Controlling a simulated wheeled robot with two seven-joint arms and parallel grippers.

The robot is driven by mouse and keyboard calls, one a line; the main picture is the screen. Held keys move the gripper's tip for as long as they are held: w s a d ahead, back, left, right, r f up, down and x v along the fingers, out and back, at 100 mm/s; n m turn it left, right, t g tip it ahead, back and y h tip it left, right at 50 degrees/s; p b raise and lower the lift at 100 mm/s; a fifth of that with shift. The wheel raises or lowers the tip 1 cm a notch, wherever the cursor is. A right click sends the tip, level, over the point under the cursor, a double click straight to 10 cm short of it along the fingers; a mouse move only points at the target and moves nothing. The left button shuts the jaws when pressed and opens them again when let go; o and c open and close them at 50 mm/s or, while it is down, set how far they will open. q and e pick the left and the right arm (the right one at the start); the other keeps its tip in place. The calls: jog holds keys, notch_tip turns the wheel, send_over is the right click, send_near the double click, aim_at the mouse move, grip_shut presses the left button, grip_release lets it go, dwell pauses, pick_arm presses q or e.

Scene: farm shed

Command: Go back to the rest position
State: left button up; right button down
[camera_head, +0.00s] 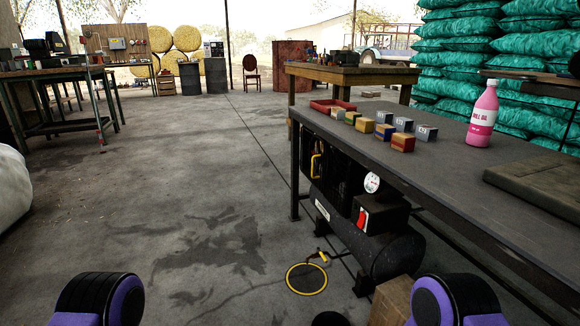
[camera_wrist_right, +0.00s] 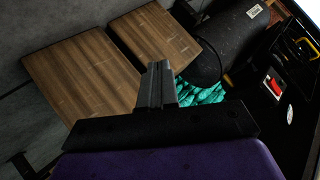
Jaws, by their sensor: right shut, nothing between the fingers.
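My right gripper (camera_wrist_right: 157,84) shows in the right wrist view with its two fingers together, shut and empty. In that view it points towards wooden boxes and the space under the workbench. In the head view only rounded black and purple parts of my two arms show at the bottom left and bottom right. Neither gripper shows in the head view. No object is held by the right gripper.
A grey workbench (camera_head: 440,150) stands at the right with small boxes (camera_head: 403,142), a red tray (camera_head: 332,106) and a pink bottle (camera_head: 482,115). A compressor (camera_head: 390,253) and cardboard box (camera_head: 392,303) are below. The floor at centre left is clear.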

pick_arm(q)
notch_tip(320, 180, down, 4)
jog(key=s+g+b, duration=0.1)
jog(key=b, duration=0.3)
pick_arm(e)
jog(key=s+d+f+n+g, duration=0.2)
jog(key=s+g, duration=0.1)
jog(key=s, duration=0.5)
jog(key=s+d+f+n+g+y, duration=0.1)
jog(key=s+d+f+n+g, duration=0.15)
jog(key=s, duration=0.65)
jog(key=s+d+f+n+g, duration=0.1)
jog(key=s+d+f+g, duration=0.15)
jog(key=s, duration=0.55)
pick_arm(q)
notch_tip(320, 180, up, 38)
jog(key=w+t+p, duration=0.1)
jog(key=p, duration=3.7)
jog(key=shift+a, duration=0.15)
pick_arm(e)
notch_tip(320, 180, up, 39)
jog(key=w, duration=0.1)
jog(key=shift+d+f+m+h, duration=0.15)
jog(key=shift+d+m+h, duration=0.1)
jog(key=shift+m+h, duration=0.15)
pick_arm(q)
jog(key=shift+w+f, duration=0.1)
pick_arm(e)
jog(key=shift+w, duration=0.15)
